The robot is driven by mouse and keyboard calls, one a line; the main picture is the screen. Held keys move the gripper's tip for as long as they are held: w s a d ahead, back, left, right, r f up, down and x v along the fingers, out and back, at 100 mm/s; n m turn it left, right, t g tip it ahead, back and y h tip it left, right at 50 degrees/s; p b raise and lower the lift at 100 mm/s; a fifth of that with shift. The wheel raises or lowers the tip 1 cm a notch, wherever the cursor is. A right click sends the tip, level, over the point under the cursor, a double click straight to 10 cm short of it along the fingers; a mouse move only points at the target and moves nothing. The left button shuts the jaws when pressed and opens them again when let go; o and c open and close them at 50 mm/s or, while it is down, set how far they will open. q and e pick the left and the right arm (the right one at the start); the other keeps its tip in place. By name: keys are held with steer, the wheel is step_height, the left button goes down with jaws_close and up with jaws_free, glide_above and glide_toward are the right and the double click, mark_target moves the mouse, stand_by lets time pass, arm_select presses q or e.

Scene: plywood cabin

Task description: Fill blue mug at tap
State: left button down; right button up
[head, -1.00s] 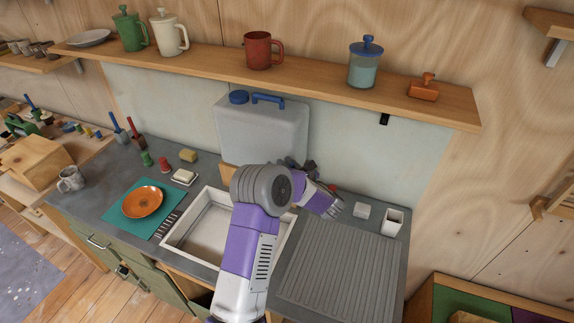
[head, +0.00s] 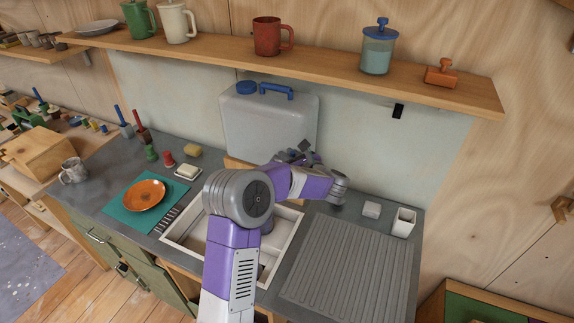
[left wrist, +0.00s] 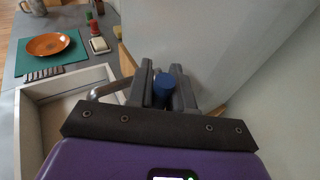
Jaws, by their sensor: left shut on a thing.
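My left gripper (head: 300,150) is up against the front of the grey water container (head: 268,128), partly hidden behind my arm. In the left wrist view its fingers are shut on a round blue knob (left wrist: 162,86), which looks like the tap's knob. A curved metal pipe (left wrist: 104,89), apparently the spout, shows left of the fingers, over the sink side. The pale sink (head: 187,228) is below, partly covered by my left arm. I see no blue mug in either view. My right gripper is not in view.
An orange plate (head: 144,194) on a teal mat (head: 118,212) lies left. The shelf (head: 330,67) above holds a red mug (head: 267,36) and a jar (head: 378,50).

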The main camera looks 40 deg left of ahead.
arm_select(q)
steer(key=shift+a+f+h, duration=0.1)
steer(key=shift+a+h, duration=0.1)
steer(key=shift+h, duration=0.1)
steer(key=c, duration=1.1)
jaws_free()
steer(key=shift+s, duration=0.1)
steer(key=b+v, duration=0.1)
steer(key=v, duration=0.6)
steer(key=shift+d, duration=0.25)
steer(key=shift+s, duration=0.1)
